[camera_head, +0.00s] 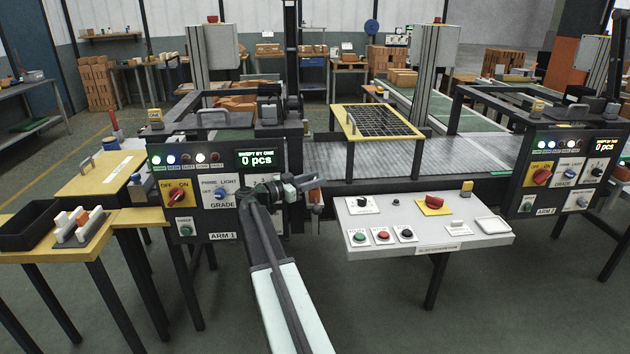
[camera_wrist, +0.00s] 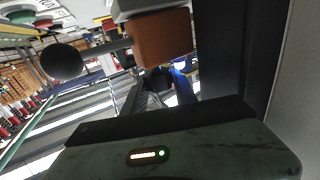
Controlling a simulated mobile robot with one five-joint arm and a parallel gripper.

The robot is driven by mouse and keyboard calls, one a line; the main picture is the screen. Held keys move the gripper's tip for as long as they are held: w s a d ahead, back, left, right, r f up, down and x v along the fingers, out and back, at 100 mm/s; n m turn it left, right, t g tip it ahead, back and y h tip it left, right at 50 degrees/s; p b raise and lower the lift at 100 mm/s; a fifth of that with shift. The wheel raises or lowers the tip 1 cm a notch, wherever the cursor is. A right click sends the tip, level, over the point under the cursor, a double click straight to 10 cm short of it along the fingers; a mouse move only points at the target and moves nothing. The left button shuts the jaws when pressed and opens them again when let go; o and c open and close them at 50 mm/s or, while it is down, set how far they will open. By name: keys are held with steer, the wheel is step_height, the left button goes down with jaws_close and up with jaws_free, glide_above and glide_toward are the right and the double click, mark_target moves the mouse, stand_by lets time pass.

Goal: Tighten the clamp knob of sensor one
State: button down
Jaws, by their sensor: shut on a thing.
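My gripper (camera_head: 306,182) is at the right side of the ARM 1 panel (camera_head: 215,190) in the head view. It is shut at the clamp of sensor one, on what appears to be the clamp knob; the knob and the grip are largely hidden. A small orange-brown block (camera_head: 314,194) shows just beside the fingertips. In the wrist view an orange-brown block (camera_wrist: 160,38) is close to the camera, with a grey piece above it. A rod with a black round end (camera_wrist: 62,62) extends left of this block. I cannot see whether the knob is tight.
A grey console (camera_head: 440,222) with buttons stands right of my gripper. Behind are a conveyor (camera_head: 312,160) and a yellow-framed screen (camera_head: 375,122). A yellow bench (camera_head: 40,255) stands left. A second panel (camera_head: 568,172) is far right. The floor in front is open.

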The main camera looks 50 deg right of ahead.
steer(key=shift+d, duration=0.1)
stand_by(0.3)
steer(key=c, duration=1)
jaws_free()
steer(key=shift+s, duration=0.1)
steer(key=v, duration=0.8)
steer(key=shift+d, duration=0.1)
